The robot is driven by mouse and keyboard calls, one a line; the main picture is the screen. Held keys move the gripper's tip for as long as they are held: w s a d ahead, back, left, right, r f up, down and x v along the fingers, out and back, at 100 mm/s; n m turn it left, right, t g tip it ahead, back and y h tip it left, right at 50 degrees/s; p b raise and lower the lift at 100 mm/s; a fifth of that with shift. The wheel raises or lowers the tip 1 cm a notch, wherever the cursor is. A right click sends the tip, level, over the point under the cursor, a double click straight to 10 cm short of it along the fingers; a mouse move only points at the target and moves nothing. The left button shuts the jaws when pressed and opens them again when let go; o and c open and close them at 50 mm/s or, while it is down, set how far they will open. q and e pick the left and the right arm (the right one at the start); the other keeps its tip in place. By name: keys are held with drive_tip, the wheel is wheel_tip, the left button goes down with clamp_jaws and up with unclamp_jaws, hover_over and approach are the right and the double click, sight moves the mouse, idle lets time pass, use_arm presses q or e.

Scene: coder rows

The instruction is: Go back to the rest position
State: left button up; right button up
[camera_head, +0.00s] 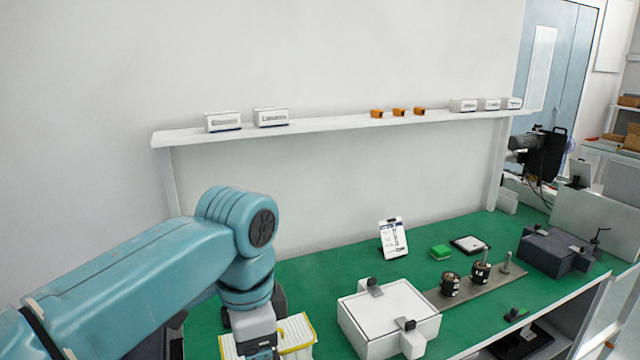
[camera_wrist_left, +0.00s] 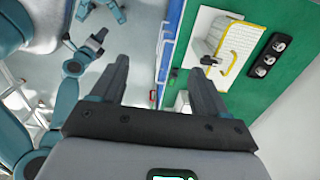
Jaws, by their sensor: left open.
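My left arm comes in from the left of the head view, over the near left part of the green bench top (camera_head: 330,262). Its wrist hangs down, and its fingertips are not clear there. In the left wrist view my left gripper (camera_wrist_left: 160,85) is open, with its two dark fingers wide apart and nothing between them. Beyond the fingers are the bench edge and the floor.
A yellow-edged pad (camera_head: 297,332) lies beside my left wrist. A white box (camera_head: 388,312) with black clamps stands to its right. Dark cylinders (camera_head: 450,285) stand on a grey-brown strip. A dark box (camera_head: 550,250) is at the right. A shelf (camera_head: 340,124) runs along the wall.

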use_arm(q)
wheel_tip(320, 180, down, 28)
drive_tip(key=n+h, duration=0.2)
drive_tip(key=n, duration=0.3)
drive_tip(key=s+a+f+n+h, duration=0.2)
drive_tip(key=s+f+n, duration=0.8)
drive_tip(key=s+f, duration=0.6)
drive_tip(key=shift+s+a+f+n, duration=0.15)
drive_tip(key=shift+a+f+n, duration=0.25)
drive_tip(key=shift+a+f, duration=0.25)
drive_tip(key=shift+r, duration=0.1)
